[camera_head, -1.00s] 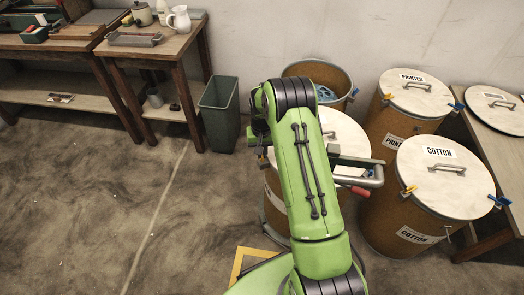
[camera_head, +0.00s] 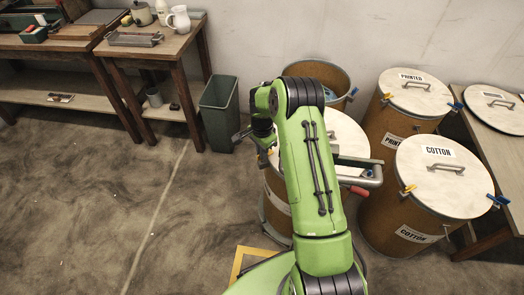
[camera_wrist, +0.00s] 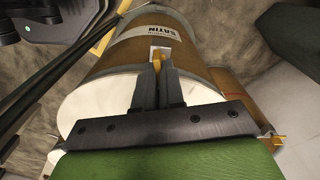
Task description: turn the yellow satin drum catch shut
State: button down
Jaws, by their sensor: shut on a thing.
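The satin drum (camera_wrist: 185,52) fills the middle of the wrist view, with a white SATIN label on its brown side and a pale lid (camera_wrist: 95,100). The yellow catch (camera_wrist: 159,57) sits on its side near the lid rim, in front of a small light plate. My gripper (camera_wrist: 158,72) is shut on the catch, and its fingers hide much of it. I cannot tell the catch's exact angle. In the head view the satin drum (camera_head: 277,189) stands behind my green arm, which hides much of its lid and side.
A cotton drum (camera_head: 440,178) and a printed drum (camera_head: 415,95) stand to the right, with lids and coloured catches. An open drum (camera_head: 335,75) is behind. A trolley handle with a red grip (camera_head: 354,190) is close to my arm. A green bin (camera_head: 219,112) stands left; the left floor is clear.

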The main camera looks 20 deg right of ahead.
jog(key=shift+m, duration=1.7)
jog(key=c, duration=1.2)
grip_release()
jog(key=shift+c, duration=0.2)
notch_tip(320, 180, up, 16)
jog(key=p, duration=0.4)
jog(key=shift+f, duration=0.1)
